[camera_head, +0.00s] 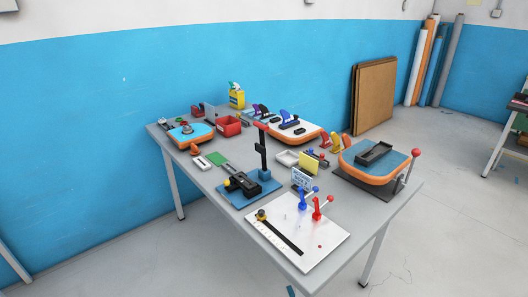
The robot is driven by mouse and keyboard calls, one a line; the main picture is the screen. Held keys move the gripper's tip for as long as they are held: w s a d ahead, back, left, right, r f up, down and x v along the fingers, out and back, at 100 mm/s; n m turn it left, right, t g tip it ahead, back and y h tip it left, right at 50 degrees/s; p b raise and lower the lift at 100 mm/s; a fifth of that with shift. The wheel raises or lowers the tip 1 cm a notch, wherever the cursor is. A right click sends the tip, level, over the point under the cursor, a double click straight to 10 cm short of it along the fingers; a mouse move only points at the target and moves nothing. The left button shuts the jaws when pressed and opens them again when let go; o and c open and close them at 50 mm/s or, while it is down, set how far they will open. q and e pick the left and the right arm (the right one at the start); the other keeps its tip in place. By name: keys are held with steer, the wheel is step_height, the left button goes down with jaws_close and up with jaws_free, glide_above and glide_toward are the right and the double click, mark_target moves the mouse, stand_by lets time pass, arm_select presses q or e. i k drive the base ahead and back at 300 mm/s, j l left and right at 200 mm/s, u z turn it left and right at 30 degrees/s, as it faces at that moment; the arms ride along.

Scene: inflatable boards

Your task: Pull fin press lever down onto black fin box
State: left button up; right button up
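A press stands on a blue base plate (262,195) near the middle of the table. Its black lever (263,155) is upright, with a red handle (261,126) at the top. A black block, which looks like the black fin box (244,184), lies on the plate to the left of the lever. The raised lever is apart from it. A yellow knob (228,182) sits at the block's left side. Neither of my grippers is in view.
The grey table (222,201) also holds a blue-orange board (353,166) with a black box and red-knobbed lever, a white board (308,236) with blue and red clamps, a red bin (228,126) and a yellow bottle (237,98). Floor around it is clear.

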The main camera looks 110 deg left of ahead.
mark_target(261, 148)
steer(key=i+u, duration=0.15)
steer(key=u, duration=0.25)
steer(key=i+u, duration=0.15)
steer(key=u, duration=0.2)
steer(key=i+u, duration=0.1)
steer(key=u, duration=0.3)
steer(key=i+l+u, duration=0.1)
steer(key=u, duration=0.25)
steer(key=i+u, duration=0.1)
steer(key=u, duration=0.3)
steer(key=i+u, duration=0.15)
steer(key=u, duration=0.2)
steer(key=i+l+u, duration=0.1)
steer(key=u, duration=0.3)
steer(key=i+l+u, duration=0.1)
steer(key=u, duration=0.25)
steer(key=i+l+u, duration=0.15)
steer(key=u, duration=0.25)
steer(key=l+u, duration=0.25)
steer(key=u, duration=0.15)
steer(key=i+l+u, duration=0.15)
steer(key=u, duration=0.25)
steer(key=l, duration=0.1)
